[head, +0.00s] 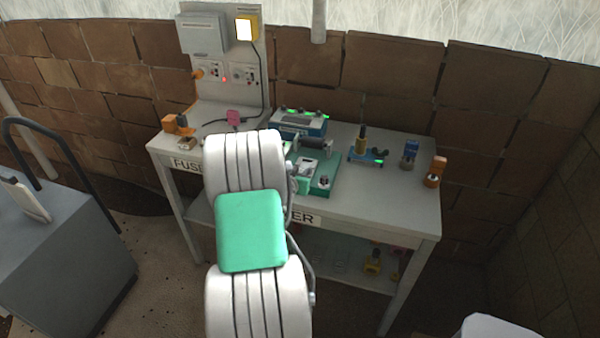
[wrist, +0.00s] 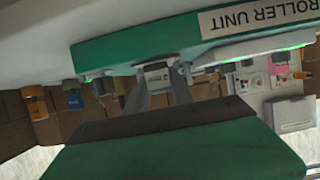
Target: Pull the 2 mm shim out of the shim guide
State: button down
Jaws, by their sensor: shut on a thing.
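A green-based unit (head: 325,180) stands at the front middle of the bench, with a dark roller and a pale grey block on it. In the wrist view its green base (wrist: 120,48) crosses the top, with the pale grey slotted block (wrist: 155,76) at its edge; this looks like the shim guide. My gripper (wrist: 160,88) is at that block, its two grey fingers closed in on a small thing there. This appears to be the 2 mm shim, but it is too small and covered to make out.
The bench (head: 385,205) also carries a blue unit with green lights (head: 300,122), a blue-and-yellow tool stand (head: 365,152) and orange pieces (head: 435,172) at the right end. An upright panel (head: 225,55) stands at the back left. A grey cabinet (head: 65,245) is at left.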

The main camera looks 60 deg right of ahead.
jog(key=shift+s+a+b, duration=0.1)
jog(key=shift+a+b, duration=0.2)
jog(key=shift+a, duration=0.4)
dwell(0.5)
jog(key=shift+s+a+b, duration=0.25)
jog(key=shift+a+b, duration=0.1)
jog(key=shift+a, duration=1.15)
jog(key=shift+s+a+b, duration=0.2)
jog(key=shift+a+b, duration=0.15)
jog(key=shift+a, duration=1.1)
jog(key=shift+s+a+b, duration=0.15)
jog(key=shift+a, duration=0.6)
jog(key=shift+s+a+b, duration=0.1)
jog(key=shift+a+b, duration=0.05)
jog(key=shift+a, duration=0.6)
